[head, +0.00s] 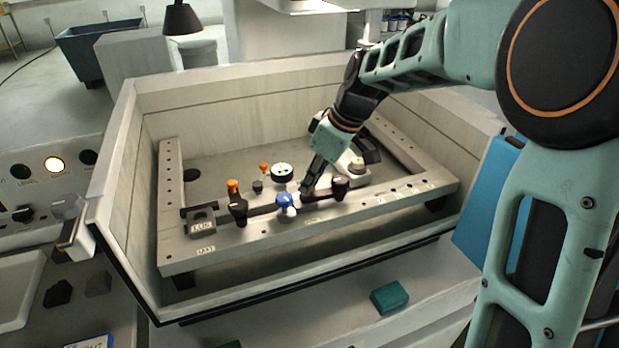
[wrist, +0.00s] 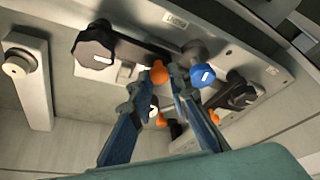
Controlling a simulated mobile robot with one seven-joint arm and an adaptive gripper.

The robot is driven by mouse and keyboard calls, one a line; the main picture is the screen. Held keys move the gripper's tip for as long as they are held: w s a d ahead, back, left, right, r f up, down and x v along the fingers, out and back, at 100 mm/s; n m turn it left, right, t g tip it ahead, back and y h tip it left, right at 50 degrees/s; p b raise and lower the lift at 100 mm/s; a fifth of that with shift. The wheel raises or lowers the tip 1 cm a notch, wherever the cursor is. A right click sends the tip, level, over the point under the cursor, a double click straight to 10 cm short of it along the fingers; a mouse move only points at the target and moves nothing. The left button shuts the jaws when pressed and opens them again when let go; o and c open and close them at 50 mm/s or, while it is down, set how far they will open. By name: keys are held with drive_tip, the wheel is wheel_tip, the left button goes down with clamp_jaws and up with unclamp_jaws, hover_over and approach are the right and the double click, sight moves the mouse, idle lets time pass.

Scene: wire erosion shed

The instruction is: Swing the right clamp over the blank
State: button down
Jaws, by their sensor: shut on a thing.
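The right clamp has a black knob (head: 340,187) on the front rail, and its dark arm runs left from it. In the wrist view the clamp's knob (wrist: 93,46) is at left, and its arm ends in an orange tip (wrist: 158,71). My gripper (head: 307,193) is at that tip, low over the rail; in the wrist view its fingers (wrist: 157,82) are closed around the orange tip. A blue knob (head: 287,202) stands just left of my gripper. The left clamp (head: 238,208) has a black knob and an orange tip (head: 233,186). I cannot clearly make out the blank.
The grey rail frame (head: 225,240) sits inside a pale walled tank (head: 125,200). A white dial (head: 281,172) and a small orange-topped piece (head: 264,168) stand behind the rail. A teal block (head: 389,297) lies outside, in front.

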drive_tip(key=shift+s+d+n, duration=0.2)
drive_tip(key=shift+s+n, duration=0.05)
drive_tip(key=shift+n, duration=0.25)
drive_tip(key=c, duration=1.8)
unclamp_jaws()
drive_tip(key=v, duration=1.2)
drive_tip(key=shift+w, duration=0.15)
drive_tip(key=shift+d, duration=0.1)
